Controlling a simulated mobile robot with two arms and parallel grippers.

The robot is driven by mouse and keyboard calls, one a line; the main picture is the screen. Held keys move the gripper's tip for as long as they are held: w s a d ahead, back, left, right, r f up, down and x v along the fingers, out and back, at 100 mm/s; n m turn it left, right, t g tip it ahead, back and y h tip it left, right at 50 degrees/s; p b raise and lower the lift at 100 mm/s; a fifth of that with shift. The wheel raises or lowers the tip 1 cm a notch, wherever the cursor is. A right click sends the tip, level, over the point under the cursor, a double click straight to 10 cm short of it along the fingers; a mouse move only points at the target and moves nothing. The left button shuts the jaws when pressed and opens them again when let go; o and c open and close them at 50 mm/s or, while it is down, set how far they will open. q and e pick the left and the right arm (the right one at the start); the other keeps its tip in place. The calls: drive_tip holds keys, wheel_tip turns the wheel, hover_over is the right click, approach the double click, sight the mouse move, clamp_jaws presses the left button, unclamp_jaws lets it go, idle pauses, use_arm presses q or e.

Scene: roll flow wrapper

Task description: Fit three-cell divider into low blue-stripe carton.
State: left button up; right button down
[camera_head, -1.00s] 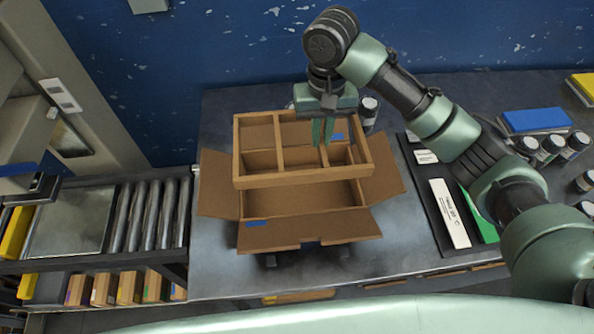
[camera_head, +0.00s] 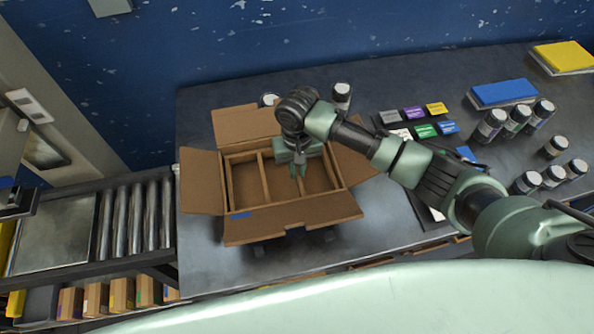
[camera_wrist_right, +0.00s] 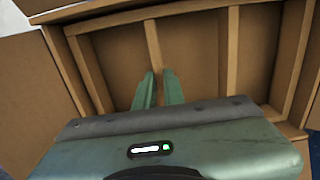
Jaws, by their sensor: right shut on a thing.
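The low carton (camera_head: 292,219) stands open on the table, its brown flaps folded outward, with a blue stripe (camera_head: 239,214) on the near flap. The three-cell divider (camera_head: 265,178) is down inside the carton's walls, its cells facing up. Whether it touches the carton floor I cannot tell. My right gripper (camera_head: 297,173) is shut on the divider at an inner cross wall. The right wrist view also shows the divider (camera_wrist_right: 232,50) and the gripper fingers (camera_wrist_right: 159,88) at a cross wall. My left gripper is not in view.
A roller conveyor (camera_head: 135,220) runs at the left. Small dark bottles with white caps (camera_head: 490,126) stand at the right, near a blue stack (camera_head: 504,93) and a yellow stack (camera_head: 562,57). Another bottle (camera_head: 341,96) stands behind the carton. Bare table lies behind the cards.

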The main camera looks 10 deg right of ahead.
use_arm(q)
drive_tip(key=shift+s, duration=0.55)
use_arm(e)
drive_tip(key=shift+f, duration=1)
drive_tip(key=shift+f, duration=0.2)
drive_tip(key=c, duration=1.5)
unclamp_jaws()
drive_tip(key=shift+f, duration=0.1)
use_arm(q)
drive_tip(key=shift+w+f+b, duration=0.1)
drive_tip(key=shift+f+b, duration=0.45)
drive_tip(key=shift+b, duration=0.05)
use_arm(e)
wheel_tip(320, 180, up, 13)
drive_tip(key=shift+f, duration=0.15)
